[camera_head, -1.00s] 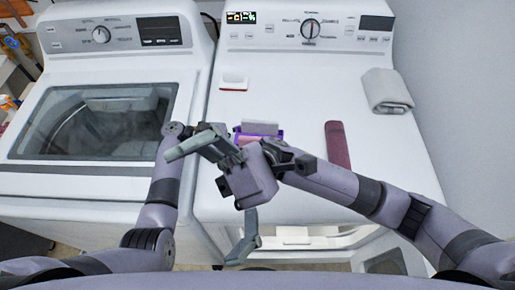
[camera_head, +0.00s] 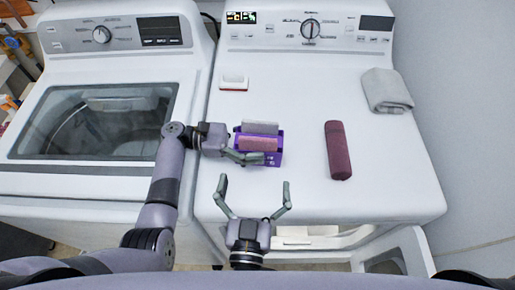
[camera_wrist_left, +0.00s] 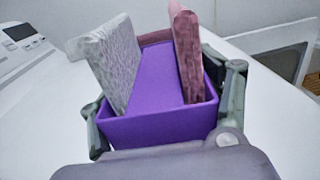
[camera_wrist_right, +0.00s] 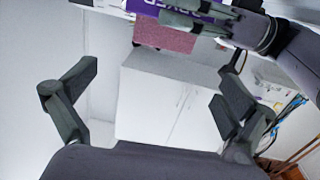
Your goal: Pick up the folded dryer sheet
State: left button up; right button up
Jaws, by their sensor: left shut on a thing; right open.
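A purple box (camera_head: 270,160) stands on the right machine's top. It holds a grey folded piece (camera_head: 260,127) and a pink folded piece (camera_head: 258,144); I cannot tell which is the dryer sheet. In the left wrist view the grey piece (camera_wrist_left: 112,62) leans at the left and the pink piece (camera_wrist_left: 187,50) stands at the right. My left gripper (camera_head: 243,150) is shut on the purple box (camera_wrist_left: 160,128), one finger on each side. My right gripper (camera_head: 255,184) is open and empty, in front of the box near the machine's front edge.
A dark red roll (camera_head: 338,150) lies right of the box. A folded grey cloth (camera_head: 387,91) lies at the back right. A small white and red item (camera_head: 234,83) lies behind the box. The machine top between box and roll is clear.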

aim_at(257, 141)
jog(key=w, duration=0.6)
jog(key=shift+w+d, duration=0.1)
jog(key=shift+d, duration=0.2)
jog(key=shift+w+r, duration=0.15)
jog(key=shift+w, duration=2.55)
jog(key=shift+c, duration=0.2)
jog(key=c, duration=0.7)
